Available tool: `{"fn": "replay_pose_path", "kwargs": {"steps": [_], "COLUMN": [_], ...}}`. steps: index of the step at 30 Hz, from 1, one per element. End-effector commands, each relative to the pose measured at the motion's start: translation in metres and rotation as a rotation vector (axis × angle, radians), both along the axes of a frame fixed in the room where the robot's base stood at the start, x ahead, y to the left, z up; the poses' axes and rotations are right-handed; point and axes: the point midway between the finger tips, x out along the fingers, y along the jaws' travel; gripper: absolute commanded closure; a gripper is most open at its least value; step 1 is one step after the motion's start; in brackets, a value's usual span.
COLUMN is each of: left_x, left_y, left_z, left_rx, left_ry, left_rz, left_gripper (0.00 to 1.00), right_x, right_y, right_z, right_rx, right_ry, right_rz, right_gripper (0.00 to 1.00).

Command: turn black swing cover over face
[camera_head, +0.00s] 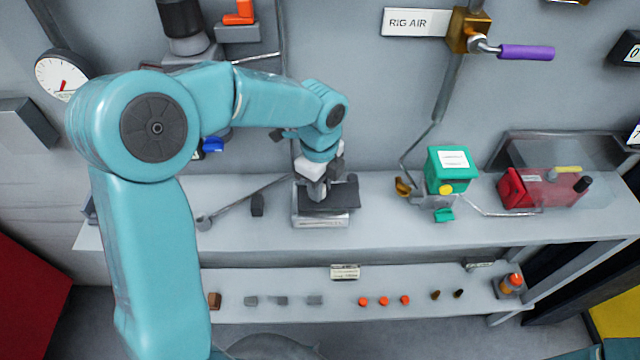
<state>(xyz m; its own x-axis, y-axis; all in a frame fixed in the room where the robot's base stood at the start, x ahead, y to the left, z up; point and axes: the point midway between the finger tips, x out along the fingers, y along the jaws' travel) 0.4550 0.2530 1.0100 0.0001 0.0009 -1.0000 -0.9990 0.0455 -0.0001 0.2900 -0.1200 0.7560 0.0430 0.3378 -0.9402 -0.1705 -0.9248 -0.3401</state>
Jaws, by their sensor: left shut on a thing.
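My left arm comes in from the left and reaches over to a small unit on the shelf. My left gripper (318,192) points down there and is shut on the black swing cover (338,197). The cover is a flat dark plate lying over the top of a light grey block (321,219). The block's front side shows, with a thin label-like strip. My gripper and wrist hide the rear left part of the cover and whatever face lies under it. My right gripper is not in view.
A green box (450,168) and a red unit under a clear cover (530,188) stand to the right on the shelf (400,232). A purple-handled valve (524,52) is on the wall. A lower shelf (390,284) carries several small parts.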

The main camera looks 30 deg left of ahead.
Motion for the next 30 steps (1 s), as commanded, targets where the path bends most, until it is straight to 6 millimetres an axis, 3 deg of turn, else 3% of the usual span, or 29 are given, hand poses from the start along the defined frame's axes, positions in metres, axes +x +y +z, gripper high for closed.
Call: {"fn": "replay_pose_path", "kwargs": {"steps": [1,3,12,16,30], "left_x": [0.001,0.001,0.000,0.001,0.002], "left_y": [0.001,0.001,0.000,0.000,0.000], "left_z": [0.000,0.000,0.001,0.013,0.129], "left_rx": [0.001,0.001,0.000,0.000,-0.001], "left_ry": [-0.002,-0.002,-0.002,-0.005,-0.006], "left_rz": [0.002,0.002,0.001,0.002,0.001], "left_gripper": [0.74,0.52,0.52,0.52,0.52], "right_x": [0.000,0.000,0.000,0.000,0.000], "right_y": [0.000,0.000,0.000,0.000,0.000], "right_z": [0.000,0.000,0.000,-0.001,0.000], "right_rx": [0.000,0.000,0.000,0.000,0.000], "right_ry": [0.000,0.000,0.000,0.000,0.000], "right_rz": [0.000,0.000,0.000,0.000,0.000], "right_gripper": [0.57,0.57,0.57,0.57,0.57]}}
